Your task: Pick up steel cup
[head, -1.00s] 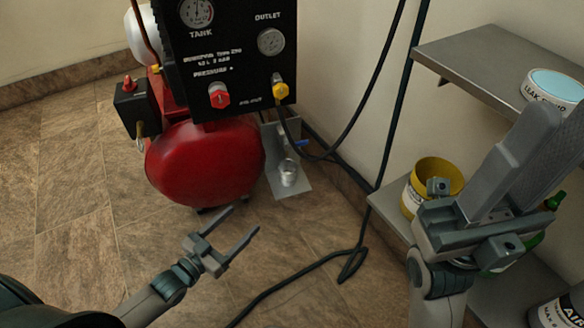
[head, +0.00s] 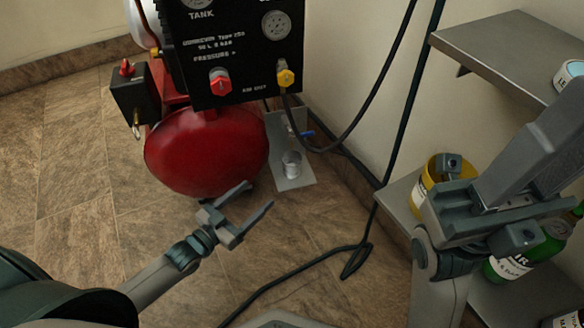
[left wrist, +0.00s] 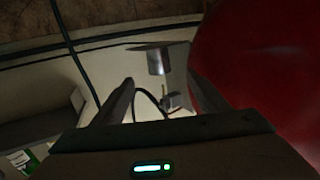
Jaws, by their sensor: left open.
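The steel cup (head: 292,164) is a small shiny cylinder standing on a grey metal plate (head: 291,182) low beside the red tank. My left gripper (head: 259,196) is open and empty, short of the cup toward the lower left in the head view, with a gap between. In the left wrist view the cup (left wrist: 158,62) appears upside down beyond and between the open fingertips (left wrist: 160,78). My right gripper (head: 520,165) is raised at the right, well away from the cup; its finger gap cannot be made out.
The red compressor tank (head: 205,152) is close to my left gripper, below a black gauge panel (head: 235,50). A small blue-handled valve (head: 306,134) sits behind the cup. A black hose (head: 300,275) crosses the floor. Shelves (head: 500,50) with cans stand right. Floor at left is clear.

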